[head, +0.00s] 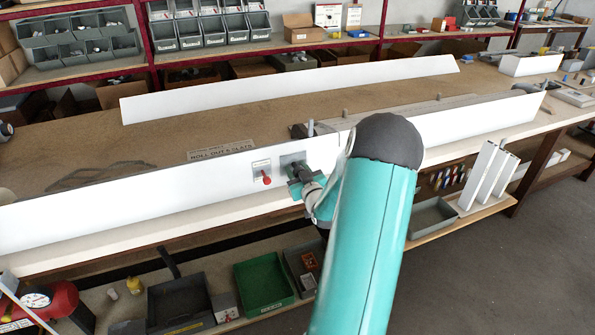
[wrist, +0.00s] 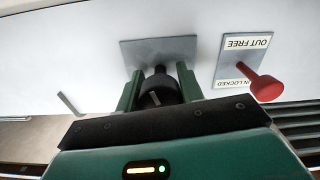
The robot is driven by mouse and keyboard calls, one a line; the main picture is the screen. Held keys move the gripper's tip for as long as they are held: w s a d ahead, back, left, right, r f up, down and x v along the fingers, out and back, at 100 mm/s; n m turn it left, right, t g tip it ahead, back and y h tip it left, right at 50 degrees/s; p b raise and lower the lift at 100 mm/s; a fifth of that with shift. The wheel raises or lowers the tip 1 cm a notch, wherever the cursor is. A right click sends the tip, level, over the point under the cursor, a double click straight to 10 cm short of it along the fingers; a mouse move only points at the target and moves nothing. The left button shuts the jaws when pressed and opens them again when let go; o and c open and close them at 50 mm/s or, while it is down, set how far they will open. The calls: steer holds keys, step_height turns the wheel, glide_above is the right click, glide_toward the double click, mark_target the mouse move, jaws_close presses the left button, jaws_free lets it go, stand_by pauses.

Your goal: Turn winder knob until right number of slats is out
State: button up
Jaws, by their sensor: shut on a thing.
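The black winder knob (wrist: 158,88) sticks out from a grey plate on the white front panel in the wrist view. My gripper (wrist: 160,88) has its two green fingers on either side of the knob, shut on it. In the head view my gripper (head: 303,182) reaches the panel at the grey plate (head: 291,161), and my arm hides much of the knob. Beside it is a red lever (head: 267,180) on a small labelled plate; in the wrist view the red lever (wrist: 266,88) points toward the "IN LOCKED" end of its label. A card (head: 222,150) reads "ROLL OUT", with a slat count I cannot read surely.
The long white front panel (head: 130,195) runs along the bench, with a second white panel (head: 290,88) behind. Bins and a green tray (head: 264,284) stand on the lower shelf. White profiles (head: 487,172) lean at the right. My arm blocks the centre right.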

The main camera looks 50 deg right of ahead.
steer(key=n, duration=1.2)
steer(key=shift+r, duration=0.1)
steer(key=n, duration=0.8)
steer(key=shift+n, duration=0.3)
steer(key=n, duration=0.3)
steer(key=shift+n, duration=0.4)
steer(key=n, duration=0.4)
steer(key=shift+r+n, duration=0.1)
steer(key=shift+n, duration=2.1)
